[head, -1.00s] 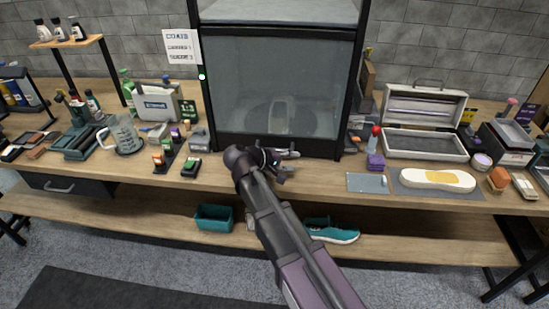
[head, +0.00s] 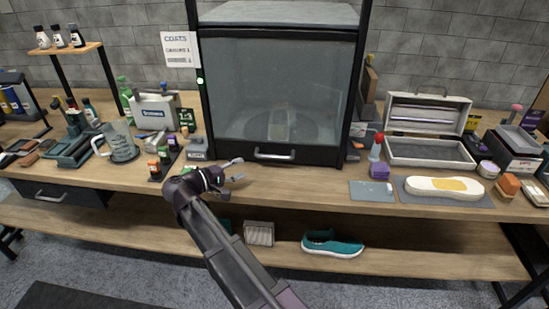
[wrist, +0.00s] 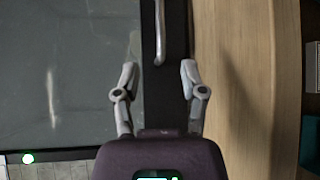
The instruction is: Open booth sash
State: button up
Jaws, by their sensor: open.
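The booth (head: 290,90) stands at the back middle of the bench, with a black frame and a clear sash (head: 275,100) that is down. The sash's bar handle (head: 274,155) runs along its bottom rail. A turntable with a pale object shows dimly behind the sash. My gripper (head: 234,171) is open and empty, left of the handle and in front of the booth's lower left corner. In the wrist view the handle (wrist: 160,30) lies ahead, in line with the gap between the open fingers (wrist: 159,80), apart from them.
Small bottles (head: 160,160) and a clear jug (head: 121,140) stand left of my gripper. A teal shoe (head: 332,245) lies on the lower shelf.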

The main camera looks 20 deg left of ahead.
aim_at(275, 157)
jog(key=shift+w, duration=0.1)
jog(key=b+x, duration=0.2)
jog(key=x, duration=1.1)
jog(key=shift+w+d+f, duration=0.1)
jog(key=shift+w+d, duration=0.1)
jog(key=shift+w, duration=0.15)
grip_shut()
